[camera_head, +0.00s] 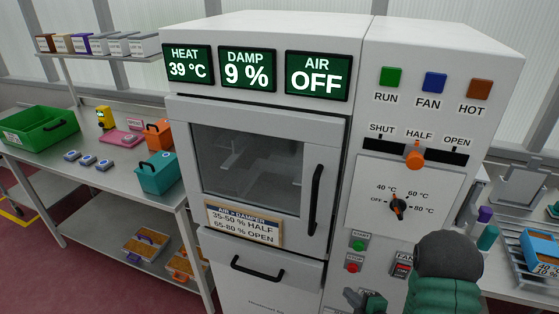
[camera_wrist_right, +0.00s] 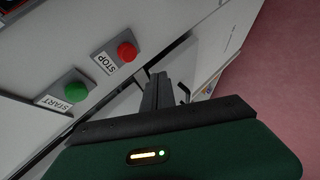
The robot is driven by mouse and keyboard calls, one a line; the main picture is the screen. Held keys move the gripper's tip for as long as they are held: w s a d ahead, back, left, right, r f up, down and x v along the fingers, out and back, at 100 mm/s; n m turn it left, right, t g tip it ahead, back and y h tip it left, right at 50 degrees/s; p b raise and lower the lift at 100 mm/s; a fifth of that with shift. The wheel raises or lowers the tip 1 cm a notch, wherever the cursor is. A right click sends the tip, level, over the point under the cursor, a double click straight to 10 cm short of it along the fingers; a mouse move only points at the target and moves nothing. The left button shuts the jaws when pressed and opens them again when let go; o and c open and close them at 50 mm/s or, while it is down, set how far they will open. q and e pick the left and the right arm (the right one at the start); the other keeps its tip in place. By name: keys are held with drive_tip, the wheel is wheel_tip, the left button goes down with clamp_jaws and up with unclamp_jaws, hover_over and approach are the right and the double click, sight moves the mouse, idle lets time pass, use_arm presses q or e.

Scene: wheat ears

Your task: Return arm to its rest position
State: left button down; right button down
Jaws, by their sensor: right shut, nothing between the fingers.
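My right arm comes in at the lower right of the head view, with a green and dark grey forearm. My right gripper (camera_head: 352,297) is low in front of the white machine's panel, below the red stop button (camera_head: 353,268) and green start button (camera_head: 359,246). In the right wrist view the gripper's dark fingers (camera_wrist_right: 158,82) are together and empty. The stop button (camera_wrist_right: 127,51) and start button (camera_wrist_right: 75,90) show beside them, apart from the fingers. My left gripper is not in view.
The machine's door (camera_head: 255,165) and drawer (camera_head: 262,275) are shut. Its displays read 39 °C, 9 % and AIR OFF. The orange damper slider (camera_head: 415,158) is at HALF. A left bench (camera_head: 105,165) holds boxes; a right bench holds a blue tray (camera_head: 540,252).

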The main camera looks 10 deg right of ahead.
drive_tip(key=s+a+r+m+g+h, duration=0.1)
drive_tip(key=s+a+r+m+g, duration=0.4)
drive_tip(key=s+m, duration=0.2)
drive_tip(key=s+a+r+m+g+p, duration=0.1)
drive_tip(key=s+a+r+m+g, duration=0.3)
drive_tip(key=m, duration=0.4)
drive_tip(key=shift+s+a+r+g+h, duration=0.45)
drive_tip(key=shift+s+a, duration=0.55)
drive_tip(key=shift+s, duration=0.35)
drive_tip(key=shift+a, duration=0.15)
